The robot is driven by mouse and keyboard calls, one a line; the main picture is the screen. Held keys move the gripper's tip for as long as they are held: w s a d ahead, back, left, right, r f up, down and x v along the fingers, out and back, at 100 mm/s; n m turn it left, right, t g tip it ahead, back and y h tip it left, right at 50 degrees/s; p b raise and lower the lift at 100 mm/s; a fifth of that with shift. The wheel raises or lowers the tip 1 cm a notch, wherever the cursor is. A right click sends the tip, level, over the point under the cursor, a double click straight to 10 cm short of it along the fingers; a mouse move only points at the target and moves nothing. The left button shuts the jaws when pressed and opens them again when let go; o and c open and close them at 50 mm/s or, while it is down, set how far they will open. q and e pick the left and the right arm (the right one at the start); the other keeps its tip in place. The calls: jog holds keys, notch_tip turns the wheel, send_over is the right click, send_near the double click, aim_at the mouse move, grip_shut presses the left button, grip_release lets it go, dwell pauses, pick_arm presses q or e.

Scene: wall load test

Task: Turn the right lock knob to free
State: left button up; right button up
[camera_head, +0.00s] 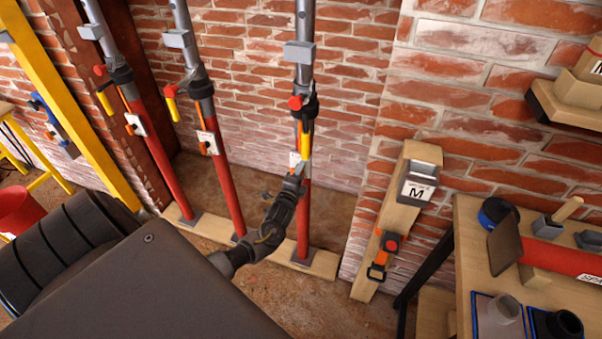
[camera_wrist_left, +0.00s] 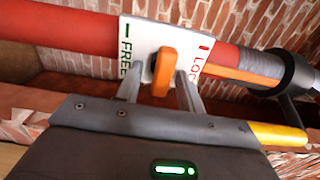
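The right prop, a red tube (camera_head: 304,222) with a grey upper tube (camera_head: 304,75), stands upright in front of the brick wall. Its white plate (camera_wrist_left: 138,38) carries FREE on the left and LOCK on the right in the left wrist view, the latter partly hidden. The orange lock knob (camera_wrist_left: 164,70) stands crosswise to the tube, between the two words. My left gripper (camera_head: 295,177) is at this plate; in the wrist view its fingers (camera_wrist_left: 160,84) are apart, one either side of the knob, with a gap visible on the left. My right gripper is not in view.
Two similar props, the middle one (camera_head: 229,190) and the left one (camera_head: 165,172), stand to the left. A wooden post (camera_head: 393,218) with an M box and an orange buckle is at right. A workbench (camera_head: 465,235) with tools fills the lower right.

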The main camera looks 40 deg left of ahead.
pick_arm(q)
jog(key=v, duration=1)
jog(key=shift+s+b, duration=0.25)
jog(key=shift+b, duration=0.05)
jog(key=shift+d, duration=0.15)
jog(key=s+d+f+n+g+h, duration=0.1)
jog(key=s+f+n+g, duration=0.3)
jog(key=f, duration=0.6)
jog(key=s+d+f+n+g+h, duration=0.1)
jog(key=s+f+n+g, duration=0.1)
jog(key=s+f, duration=0.5)
jog(key=s+d+f+n+g+h, duration=0.1)
jog(key=s+d+f+n+g, duration=0.15)
jog(key=f, duration=0.95)
jog(key=s+d+f+n+g+h, duration=0.1)
jog(key=s+d+f+g, duration=0.1)
jog(key=s, duration=0.8)
jog(key=s+d+f+n+g+h, duration=0.1)
jog(key=s+d+f+g, duration=0.2)
jog(key=s+f, duration=0.4)
jog(key=s+d+f+n+g, duration=0.1)
jog(key=s+d+f, duration=0.3)
jog(key=s, duration=0.9)
jog(key=shift+d+f+g+h, duration=0.2)
jog(key=shift+f+g+h, duration=0.2)
jog(key=shift+f+g, duration=0.25)
